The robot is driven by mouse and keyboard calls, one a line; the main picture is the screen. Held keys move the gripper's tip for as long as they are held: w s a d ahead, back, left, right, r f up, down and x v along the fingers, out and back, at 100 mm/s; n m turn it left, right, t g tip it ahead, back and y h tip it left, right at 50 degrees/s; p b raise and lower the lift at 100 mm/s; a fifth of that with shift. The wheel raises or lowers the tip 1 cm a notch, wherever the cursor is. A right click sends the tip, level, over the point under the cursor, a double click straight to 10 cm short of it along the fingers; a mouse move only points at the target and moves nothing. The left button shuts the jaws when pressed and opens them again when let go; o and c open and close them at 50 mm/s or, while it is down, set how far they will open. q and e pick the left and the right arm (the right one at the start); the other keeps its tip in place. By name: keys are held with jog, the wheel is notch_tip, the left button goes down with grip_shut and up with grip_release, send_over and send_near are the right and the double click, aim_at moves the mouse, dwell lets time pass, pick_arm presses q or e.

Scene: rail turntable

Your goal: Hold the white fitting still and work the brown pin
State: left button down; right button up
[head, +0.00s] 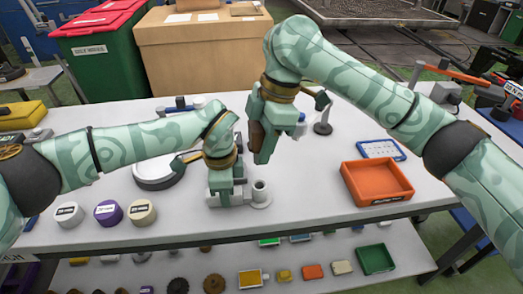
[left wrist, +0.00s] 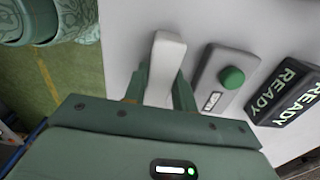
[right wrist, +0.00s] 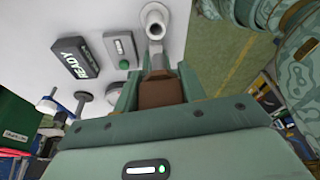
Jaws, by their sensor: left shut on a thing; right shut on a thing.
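The white fitting (head: 260,196) stands upright on the table, a short tube on a round base with its mouth facing up. My left gripper (head: 226,192) is low beside it, on its left. In the left wrist view my left gripper is shut on a white, arm-like part (left wrist: 166,62). My right gripper (head: 262,157) is above the fitting, shut on the brown pin (right wrist: 160,92). The pin's brown side also shows in the head view (head: 256,135). In the right wrist view the fitting's open tube (right wrist: 155,20) lies just beyond the pin.
A grey box with a green button (left wrist: 232,77) and a dark READY sign (left wrist: 287,96) stand near the fitting. An orange tray (head: 402,195) and a blue-edged board (head: 380,149) are to the right. Three round pucks (head: 108,212) line the front left. A round white dish (head: 157,182) stands behind.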

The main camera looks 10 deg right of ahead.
dwell(0.3)
pick_arm(q)
jog(key=c, duration=1.1)
grip_release()
jog(key=shift+o, duration=0.2)
notch_tip(320, 180, up, 12)
jog(key=shift+w+f, duration=0.1)
